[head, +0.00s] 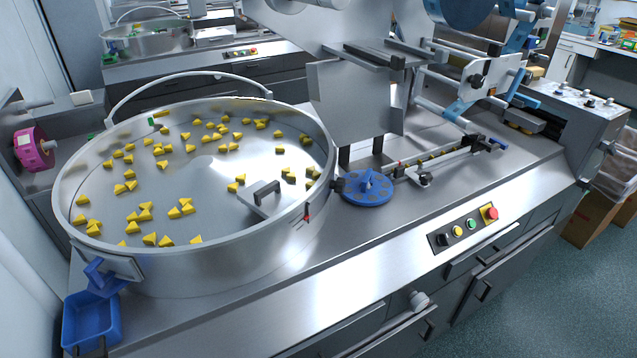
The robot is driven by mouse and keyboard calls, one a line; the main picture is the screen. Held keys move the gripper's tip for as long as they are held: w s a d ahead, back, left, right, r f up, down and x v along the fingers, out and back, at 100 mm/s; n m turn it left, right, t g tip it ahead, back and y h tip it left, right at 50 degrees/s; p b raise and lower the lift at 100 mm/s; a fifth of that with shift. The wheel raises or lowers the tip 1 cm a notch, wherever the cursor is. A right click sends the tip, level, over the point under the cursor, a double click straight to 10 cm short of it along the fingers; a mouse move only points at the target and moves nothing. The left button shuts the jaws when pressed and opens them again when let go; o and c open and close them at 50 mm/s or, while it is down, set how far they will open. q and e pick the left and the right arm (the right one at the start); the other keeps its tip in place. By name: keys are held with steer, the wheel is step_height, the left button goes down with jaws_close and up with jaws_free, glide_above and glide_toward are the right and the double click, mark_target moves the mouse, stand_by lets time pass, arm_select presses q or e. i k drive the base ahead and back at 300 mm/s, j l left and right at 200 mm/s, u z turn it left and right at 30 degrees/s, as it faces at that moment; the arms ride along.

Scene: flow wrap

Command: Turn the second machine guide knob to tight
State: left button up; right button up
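The flow wrap machine stands on a steel worktop. Its guide rail (450,160) runs to the right of the blue disc (367,188). A black knob (477,80) shows on a pale plate above the rail. I cannot tell which of these is the second guide knob, nor whether any is loose or tight. Neither of my grippers is in view.
A large round steel bowl (215,240) with yellow pieces fills the left of the worktop. A blue tray (90,322) hangs at its front left. A button panel (464,228) is on the front edge. Grey floor (560,300) is open at the lower right.

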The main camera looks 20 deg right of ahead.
mark_target(425, 178)
steer(key=z, duration=1.25)
steer(key=l+u, duration=0.1)
